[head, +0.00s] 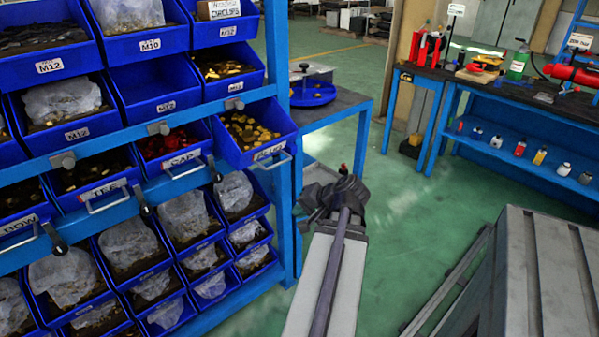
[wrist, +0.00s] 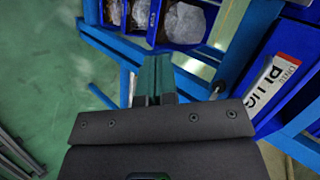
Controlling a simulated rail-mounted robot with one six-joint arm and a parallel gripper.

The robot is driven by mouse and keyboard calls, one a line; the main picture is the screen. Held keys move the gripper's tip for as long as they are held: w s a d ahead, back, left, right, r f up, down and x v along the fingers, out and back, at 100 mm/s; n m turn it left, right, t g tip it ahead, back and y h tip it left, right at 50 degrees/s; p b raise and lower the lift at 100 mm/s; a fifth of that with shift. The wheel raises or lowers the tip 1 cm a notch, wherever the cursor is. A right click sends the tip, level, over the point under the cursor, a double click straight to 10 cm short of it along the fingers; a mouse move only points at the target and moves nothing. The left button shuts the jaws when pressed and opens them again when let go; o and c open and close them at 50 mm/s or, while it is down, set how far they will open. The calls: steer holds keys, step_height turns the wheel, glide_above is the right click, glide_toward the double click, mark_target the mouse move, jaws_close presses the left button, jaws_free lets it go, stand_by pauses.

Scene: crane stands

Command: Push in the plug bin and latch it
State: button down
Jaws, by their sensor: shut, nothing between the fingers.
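The plug bin (head: 256,148) is a blue bin of brass-coloured fittings at the right end of the labelled row. It sticks out farther than the cap bin (head: 170,148) beside it and has a metal pull handle (head: 272,168). In the wrist view its white PLUG label (wrist: 272,88) shows at the right edge. A grey knob (head: 234,103) sits on the rail above, and a black lever (head: 215,169) hangs to the bin's lower left; which one latches it I cannot tell. My gripper (wrist: 153,72) is shut and empty, apart from the bin, to its lower right in the head view (head: 338,187).
Blue rack bins fill the left, with smaller bagged bins (head: 240,193) below. A blue upright post (head: 284,200) stands between the bins and my gripper. A side table (head: 345,108) is behind. Green floor is open to the right, with a grey ribbed block (head: 545,270) at the lower right.

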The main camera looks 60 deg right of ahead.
steer(key=s+d+r+m+t+h+b, duration=0.2)
steer(key=s+d+r+m+t+h, duration=0.15)
steer(key=s+d, duration=0.25)
steer(key=m+t+h, duration=0.2)
steer(key=t+h, duration=0.1)
steer(key=t, duration=0.1)
glide_toward(294, 149)
steer(key=shift+y, duration=0.25)
steer(key=p+x, duration=0.1)
steer(key=x, duration=0.6)
steer(key=shift+w+d, duration=0.25)
